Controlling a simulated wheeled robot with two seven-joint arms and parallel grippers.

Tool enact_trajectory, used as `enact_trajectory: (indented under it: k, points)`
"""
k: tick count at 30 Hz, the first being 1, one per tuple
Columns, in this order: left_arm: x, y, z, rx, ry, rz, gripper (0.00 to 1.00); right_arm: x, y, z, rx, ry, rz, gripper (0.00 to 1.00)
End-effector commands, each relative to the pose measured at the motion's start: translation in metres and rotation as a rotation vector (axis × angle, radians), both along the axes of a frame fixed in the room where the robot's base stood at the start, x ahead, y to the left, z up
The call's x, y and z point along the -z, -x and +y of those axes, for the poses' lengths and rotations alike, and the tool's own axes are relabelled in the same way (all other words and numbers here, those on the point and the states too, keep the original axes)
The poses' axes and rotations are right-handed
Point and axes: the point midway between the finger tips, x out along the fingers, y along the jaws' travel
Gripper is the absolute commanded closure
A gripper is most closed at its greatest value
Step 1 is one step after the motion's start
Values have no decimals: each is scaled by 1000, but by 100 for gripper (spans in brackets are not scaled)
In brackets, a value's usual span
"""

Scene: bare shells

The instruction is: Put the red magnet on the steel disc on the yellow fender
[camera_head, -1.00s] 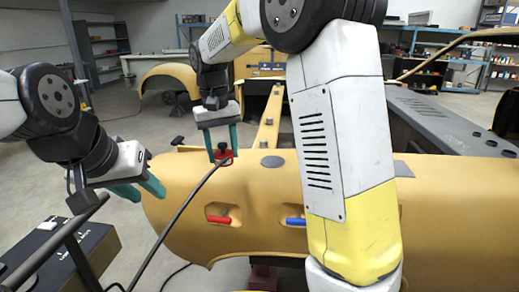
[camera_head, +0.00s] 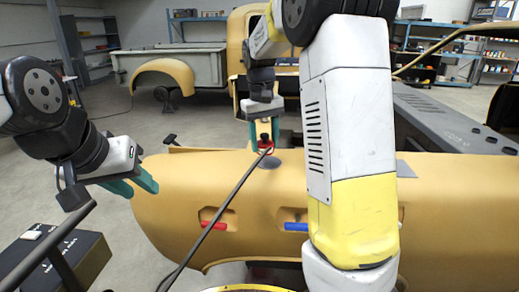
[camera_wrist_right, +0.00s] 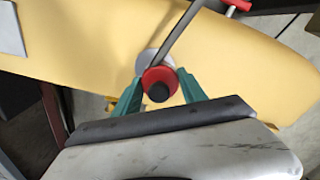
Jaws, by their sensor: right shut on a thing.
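The red magnet (camera_head: 266,149) has a black knob and is held between the teal fingers of my right gripper (camera_head: 264,138). A dark cable (camera_head: 215,211) runs from it down to the lower left. The grey steel disc (camera_head: 269,163) lies on top of the yellow fender (camera_head: 330,172), just below the magnet. In the right wrist view the red magnet (camera_wrist_right: 154,75) overlaps part of the steel disc (camera_wrist_right: 150,58); I cannot tell whether they touch. My left gripper (camera_head: 135,184) is open and empty by the fender's left end.
A red handle (camera_head: 213,225) and a blue handle (camera_head: 296,226) sit in recesses on the fender's front. A grey patch (camera_head: 405,169) lies on the fender right of my right arm. A dark box (camera_head: 65,255) stands lower left. Truck parts and shelves stand behind.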

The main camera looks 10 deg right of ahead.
Motion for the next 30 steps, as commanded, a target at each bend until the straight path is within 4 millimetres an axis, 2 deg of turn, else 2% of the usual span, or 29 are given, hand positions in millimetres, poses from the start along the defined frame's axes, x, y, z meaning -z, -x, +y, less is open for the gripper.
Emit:
enact_trajectory:
  k: [6, 12, 23, 24, 27, 30]
  points:
    - [0, 0, 0, 0, 0, 0, 64, 3, -4, -17, 1, 0, 0, 100]
    - [0, 0, 0, 0, 0, 0, 64, 34, -3, -14, 0, 0, 1, 100]
    - [0, 0, 0, 0, 0, 0, 64, 39, -3, -14, 0, 0, -1, 100]
    - [0, 0, 0, 0, 0, 0, 64, 39, -3, -14, 0, 0, -1, 45]
    - [0, 0, 0, 0, 0, 0, 64, 39, -3, -14, 0, 0, -1, 29]
    - [0, 0, 0, 0, 0, 0, 64, 39, -3, -14, 0, 0, -1, 29]
